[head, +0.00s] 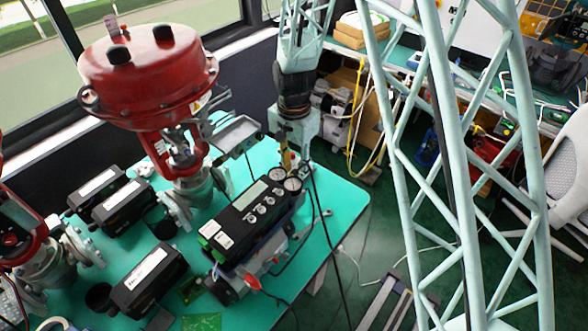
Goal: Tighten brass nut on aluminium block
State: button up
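A black valve positioner (250,215) lies on the green table, with a label and several round knobs on top. Two round white-faced gauges (292,183) stand at its right end. My gripper (287,162) hangs from my arm right behind the gauges, pointing down. A small yellow-brown part shows at its lower end; I cannot tell whether it is a finger, a tool or the brass nut. The fingers are too small to read as open or shut. The aluminium block and the nut cannot be made out clearly; the gauges and my gripper may hide them.
A red valve actuator (150,75) towers left of the positioner. More black positioners (150,279) lie at the table's left and front. A black cable runs down past the table (345,205) edge. The table's right corner is bare.

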jog(key=shift+r, duration=0.15)
jog(key=shift+r, duration=3.85)
